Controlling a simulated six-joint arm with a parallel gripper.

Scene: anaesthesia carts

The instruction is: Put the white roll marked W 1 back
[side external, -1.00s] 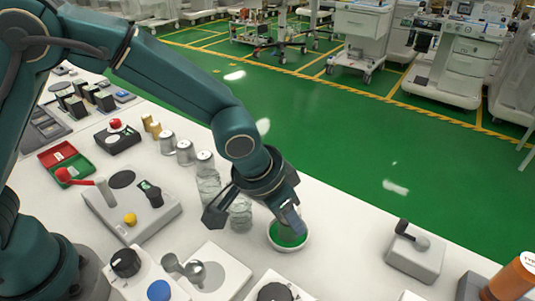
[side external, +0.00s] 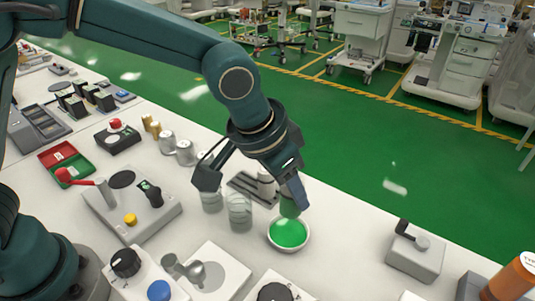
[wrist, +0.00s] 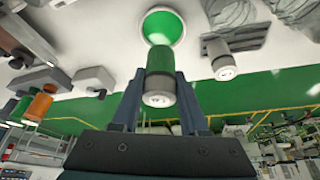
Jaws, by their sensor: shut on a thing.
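My gripper (side external: 296,192) is shut on a green roll (side external: 290,206) with a pale end. In the wrist view the green roll (wrist: 160,77) stands between both fingers, its white end with a small dark mark facing the camera. It is above a white-rimmed dish (side external: 271,238) with a green inside; I cannot tell whether its lower end is clear of the dish. A white roll (side external: 266,184) stands at a grey slotted holder (side external: 242,184) behind my gripper. In the wrist view this white roll (wrist: 222,67) carries a mark too small to read surely.
Clear ribbed jars (side external: 240,212) stand left of the dish. Metal canisters (side external: 185,153) are farther back. A grey device with a lever (side external: 415,256) is at right, an orange bottle (side external: 515,280) beyond it. The table between dish and grey device is clear.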

